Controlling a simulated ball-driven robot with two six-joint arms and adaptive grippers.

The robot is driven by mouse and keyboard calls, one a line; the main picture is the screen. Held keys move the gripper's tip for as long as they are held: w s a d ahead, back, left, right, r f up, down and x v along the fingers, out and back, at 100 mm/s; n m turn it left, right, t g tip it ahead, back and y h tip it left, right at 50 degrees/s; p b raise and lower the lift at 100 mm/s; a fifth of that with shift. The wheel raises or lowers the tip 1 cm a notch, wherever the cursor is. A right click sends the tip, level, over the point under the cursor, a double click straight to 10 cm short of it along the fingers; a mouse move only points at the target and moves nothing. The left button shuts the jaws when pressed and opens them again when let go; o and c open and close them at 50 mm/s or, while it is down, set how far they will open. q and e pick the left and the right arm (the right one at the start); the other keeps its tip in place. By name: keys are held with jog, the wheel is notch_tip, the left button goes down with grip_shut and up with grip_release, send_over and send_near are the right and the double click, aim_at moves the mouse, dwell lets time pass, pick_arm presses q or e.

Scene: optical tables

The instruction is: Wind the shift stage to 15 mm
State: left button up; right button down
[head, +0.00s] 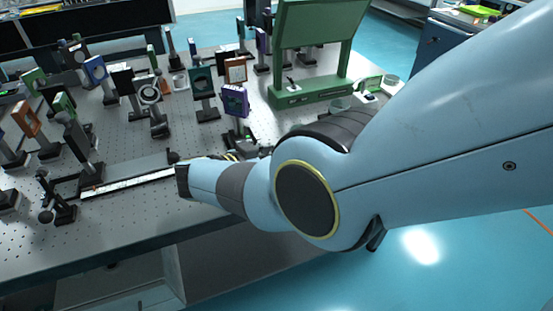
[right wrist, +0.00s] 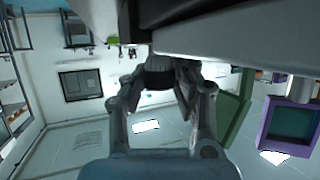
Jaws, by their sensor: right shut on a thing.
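The shift stage, a long dark rail with a pale scale strip (head: 130,184), lies along the front of the optical table. A dark carriage with a post (head: 82,148) stands near its left end. In the right wrist view, my right gripper (right wrist: 165,80) is shut on a dark round knob (right wrist: 158,74) below the dark underside of a bar. In the head view my wrist hides its fingers. The scale reading is too small to tell. My left gripper is not in view.
The perforated table (head: 185,225) holds many mounted optics behind the stage. A purple mount (head: 235,100) stands close behind my right arm, and a green panel stand (head: 315,50) is farther back. The front strip of the table is clear.

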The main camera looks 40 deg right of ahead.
jog(key=c, duration=1)
grip_release()
jog(key=shift+a, duration=0.1)
